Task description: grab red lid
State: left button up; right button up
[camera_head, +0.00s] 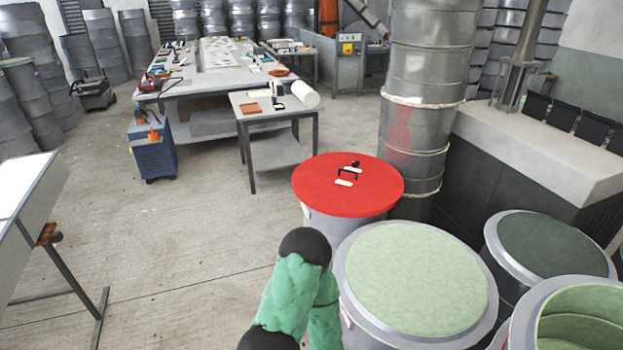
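The red lid (322,182) is a flat round disc lying on top of a grey drum (340,227), right of the picture's middle. A small black handle (347,173) stands up from it, with a white label (344,184) in front of the handle. A green-sleeved arm part of mine with black joints rises from the bottom edge, just in front of and left of the lid's drum. No gripper fingers show, so neither gripper can be seen. Nothing is seen touching the lid.
A drum with a pale green top (417,278) stands right in front of the lid's drum. A dark-green-topped drum (552,248) and an open drum (585,318) are further right. A tall metal column (430,60) rises behind the lid.

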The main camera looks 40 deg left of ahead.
aim_at(328, 184)
jog(key=u, duration=1)
jog(key=i+j+u, duration=0.25)
jog(key=i+u, duration=0.15)
jog(key=i+j+u, duration=0.1)
jog(key=i, duration=0.4)
jog(key=i+j, duration=0.2)
jog(key=i, duration=0.3)
jog(key=i+j+u, duration=0.15)
jog(key=i, duration=0.35)
